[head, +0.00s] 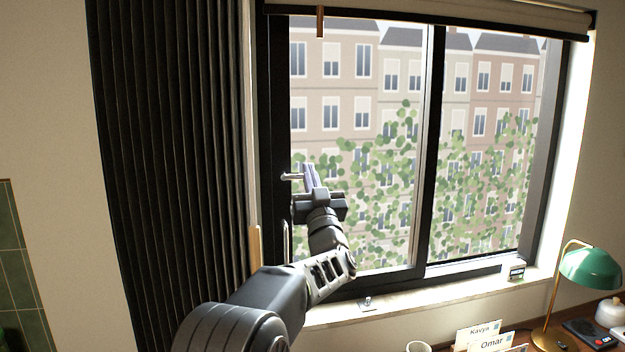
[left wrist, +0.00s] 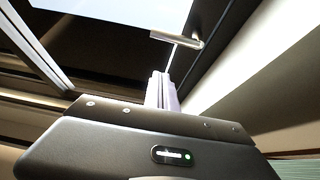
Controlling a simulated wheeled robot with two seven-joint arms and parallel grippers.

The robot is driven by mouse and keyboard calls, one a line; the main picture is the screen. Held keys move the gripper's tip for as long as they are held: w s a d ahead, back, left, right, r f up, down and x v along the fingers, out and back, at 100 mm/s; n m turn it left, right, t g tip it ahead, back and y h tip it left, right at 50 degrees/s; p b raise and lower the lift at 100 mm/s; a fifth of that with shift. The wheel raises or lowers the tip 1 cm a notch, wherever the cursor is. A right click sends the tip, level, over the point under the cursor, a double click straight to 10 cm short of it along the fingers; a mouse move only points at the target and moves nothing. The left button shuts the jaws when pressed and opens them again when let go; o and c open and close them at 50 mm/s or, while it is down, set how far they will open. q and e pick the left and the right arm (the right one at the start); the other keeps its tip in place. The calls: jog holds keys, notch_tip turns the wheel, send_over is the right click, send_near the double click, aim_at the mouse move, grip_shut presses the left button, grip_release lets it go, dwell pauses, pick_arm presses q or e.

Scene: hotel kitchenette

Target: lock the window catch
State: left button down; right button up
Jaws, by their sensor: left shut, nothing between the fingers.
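The window (head: 432,150) has a black frame and two panes. A small silver catch lever (head: 292,177) sticks out sideways at the left side of the left pane. In the left wrist view the catch (left wrist: 182,40) shows as a bright bar against the dark frame, just beyond the fingertips. My left gripper (head: 309,168) is shut and empty, its fingers pointing up, just right of the lever in the head view. I cannot tell whether the fingers touch it. The fingers also show in the left wrist view (left wrist: 161,88). My right gripper is not in view.
A dark pleated curtain (head: 170,150) hangs left of the window. A rolled blind (head: 450,14) is at the top. The pale sill (head: 440,290) holds a small metal fitting (head: 367,303). A green lamp (head: 590,268) and name cards (head: 490,340) stand at the lower right.

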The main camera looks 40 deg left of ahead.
aim_at(298, 175)
pick_arm(q)
jog(key=w+a+p, duration=0.1)
jog(key=w+a+f, duration=0.1)
jog(key=w+a+p, duration=0.1)
jog(key=shift+a+f+p, duration=0.3)
jog(key=shift+a, duration=0.05)
